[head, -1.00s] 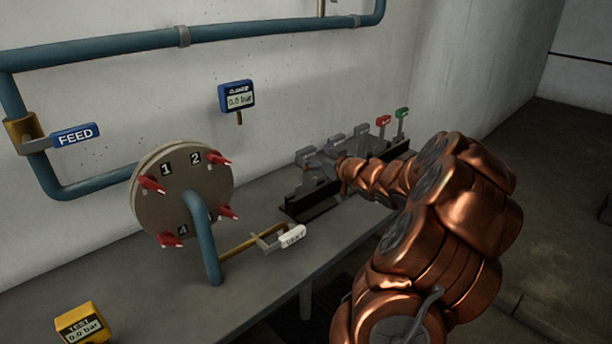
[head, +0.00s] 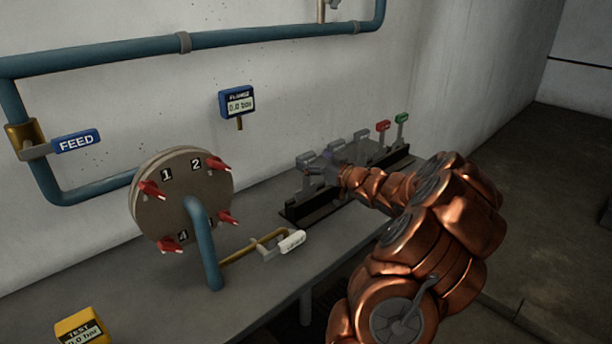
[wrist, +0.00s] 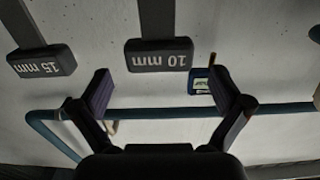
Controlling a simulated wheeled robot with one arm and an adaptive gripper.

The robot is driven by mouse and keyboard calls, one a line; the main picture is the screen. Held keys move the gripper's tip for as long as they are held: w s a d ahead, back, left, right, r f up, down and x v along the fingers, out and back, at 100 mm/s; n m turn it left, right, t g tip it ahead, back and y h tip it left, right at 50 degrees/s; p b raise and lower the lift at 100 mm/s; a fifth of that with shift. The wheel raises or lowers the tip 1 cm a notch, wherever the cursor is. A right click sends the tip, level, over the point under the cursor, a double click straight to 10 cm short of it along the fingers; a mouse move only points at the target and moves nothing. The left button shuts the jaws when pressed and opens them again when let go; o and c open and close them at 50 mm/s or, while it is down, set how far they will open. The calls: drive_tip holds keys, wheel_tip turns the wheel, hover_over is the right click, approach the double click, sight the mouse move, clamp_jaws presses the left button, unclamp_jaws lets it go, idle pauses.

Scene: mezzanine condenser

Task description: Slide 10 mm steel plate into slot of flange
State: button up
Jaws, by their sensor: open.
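The 10 mm plate shows in the wrist view by its dark handle (wrist: 158,56), labelled "10 mm", with a grey strip running from it. My gripper (wrist: 161,76) is open, with its two dark fingers apart on either side of that handle and nothing held. In the head view my gripper (head: 322,169) is small, among the grey handles at the rack, and its fingers are hard to make out. The round flange (head: 166,208) stands to the left on the bench, with red clamps and numbers; 3 is mostly hidden by a pipe. I cannot make out its slot.
A dark rack (head: 297,212) holds several plates, with a red handle (head: 383,126) and a green one (head: 401,118) at its far end. A "15 mm" handle (wrist: 42,62) is beside the 10 mm one. A blue gauge (head: 237,101) is on the wall.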

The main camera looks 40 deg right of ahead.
sight(309, 157)
drive_tip(key=shift+w, duration=1.6)
drive_tip(key=c, duration=1.9)
